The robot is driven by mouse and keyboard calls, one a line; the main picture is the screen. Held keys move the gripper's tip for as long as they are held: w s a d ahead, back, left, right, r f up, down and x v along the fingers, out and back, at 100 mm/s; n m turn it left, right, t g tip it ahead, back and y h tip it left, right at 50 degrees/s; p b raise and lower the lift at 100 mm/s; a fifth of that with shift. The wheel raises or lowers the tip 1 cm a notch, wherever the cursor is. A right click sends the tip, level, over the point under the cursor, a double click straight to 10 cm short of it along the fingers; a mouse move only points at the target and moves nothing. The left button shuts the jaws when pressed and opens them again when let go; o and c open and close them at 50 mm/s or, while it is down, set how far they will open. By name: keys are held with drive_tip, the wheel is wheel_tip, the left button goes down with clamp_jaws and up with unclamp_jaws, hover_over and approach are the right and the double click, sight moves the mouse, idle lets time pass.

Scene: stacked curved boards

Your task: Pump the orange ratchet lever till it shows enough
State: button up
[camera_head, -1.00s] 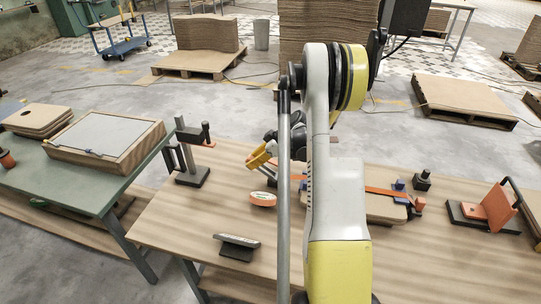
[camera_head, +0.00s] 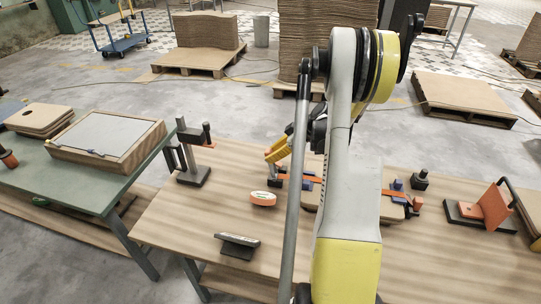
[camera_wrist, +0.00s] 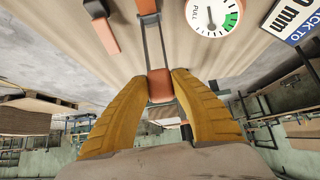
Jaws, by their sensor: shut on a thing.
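My gripper (camera_wrist: 160,88) is shut on the orange grip of the ratchet lever (camera_wrist: 159,80) in the wrist view. Two dark side bars run from this grip to an orange block at the top edge. In the head view my yellow gripper (camera_head: 277,151) is partly hidden by my arm. A round white dial (camera_wrist: 214,16) marked PULL has a green zone on its right; its black needle points up, outside the green. The orange-rimmed disc (camera_head: 263,199) stands left of the lever. An orange strap (camera_head: 394,193) crosses the curved boards (camera_head: 388,210), mostly hidden behind my arm.
A clamp stand (camera_head: 193,174) is at the table's left. A dark tilted sign (camera_head: 238,246) is near the front. An orange plate with a black handle (camera_head: 488,208) is at the right.

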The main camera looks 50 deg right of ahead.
drive_tip(key=o, duration=1.1)
drive_tip(key=p+v, duration=0.3)
drive_tip(key=v, duration=0.4)
drive_tip(key=shift+r, duration=0.1)
drive_tip(key=w+a+r+m+g+h, duration=0.1)
drive_tip(key=w+a+r, duration=0.1)
drive_tip(key=a+r, duration=0.6)
drive_tip(key=w+a+r+m+g+h, duration=0.15)
drive_tip(key=a+r, duration=0.25)
drive_tip(key=a, duration=0.9)
drive_tip(key=s+a+r+m, duration=0.1)
drive_tip(key=s+a, duration=0.3)
drive_tip(key=a, duration=0.2)
drive_tip(key=s+a+r+m+t+h, duration=0.1)
drive_tip(key=s+a, duration=0.3)
drive_tip(key=a, duration=0.3)
drive_tip(key=s+a+r+m+t, duration=0.1)
drive_tip(key=s+a+r, duration=0.1)
drive_tip(key=s+a, duration=0.2)
drive_tip(key=shift+s+a, duration=0.15)
drive_tip(key=shift+a, duration=0.65)
drive_tip(key=shift+s+a, duration=0.15)
drive_tip(key=shift+a, duration=0.6)
